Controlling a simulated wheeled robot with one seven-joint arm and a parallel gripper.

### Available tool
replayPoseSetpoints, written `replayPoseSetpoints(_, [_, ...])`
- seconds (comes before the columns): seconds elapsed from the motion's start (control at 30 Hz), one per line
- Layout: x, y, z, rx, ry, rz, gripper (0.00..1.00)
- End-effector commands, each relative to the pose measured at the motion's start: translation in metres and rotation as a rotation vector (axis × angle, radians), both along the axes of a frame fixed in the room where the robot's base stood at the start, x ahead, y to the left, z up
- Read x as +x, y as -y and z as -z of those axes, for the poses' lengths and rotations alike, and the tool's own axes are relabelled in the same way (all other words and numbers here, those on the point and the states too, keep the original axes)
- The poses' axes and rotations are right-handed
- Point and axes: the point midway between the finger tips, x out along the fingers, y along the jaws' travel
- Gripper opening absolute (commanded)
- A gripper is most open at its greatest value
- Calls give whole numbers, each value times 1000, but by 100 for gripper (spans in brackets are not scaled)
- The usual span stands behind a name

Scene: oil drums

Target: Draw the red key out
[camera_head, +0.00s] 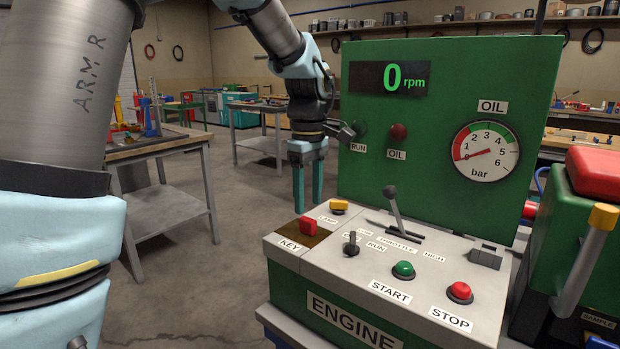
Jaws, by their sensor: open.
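The red key (308,227) stands in a dark brown patch beside the KEY label at the left end of the grey engine panel (345,283). My gripper (308,208) points straight down with its two blue fingers apart and nothing between them. In the picture its fingertips are just above the key. I cannot tell from this one view whether it is directly over the key or somewhat behind it. The key's lower part, where it enters the panel, is hard to make out.
Close to the key are a yellow lamp switch (339,206), a RUN toggle (351,243) and the throttle lever (393,208). START (403,269) and STOP (460,292) buttons are nearer the front. A green upright board (440,150) stands behind, its display reading 0 rpm.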

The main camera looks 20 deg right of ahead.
Motion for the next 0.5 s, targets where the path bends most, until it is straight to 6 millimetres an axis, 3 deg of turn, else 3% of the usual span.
replayPoseSetpoints(0.2, [-1,-1,36,2,-3,0,57])
replayPoseSetpoints(0.5, [0,0,57,0,0,1,57])
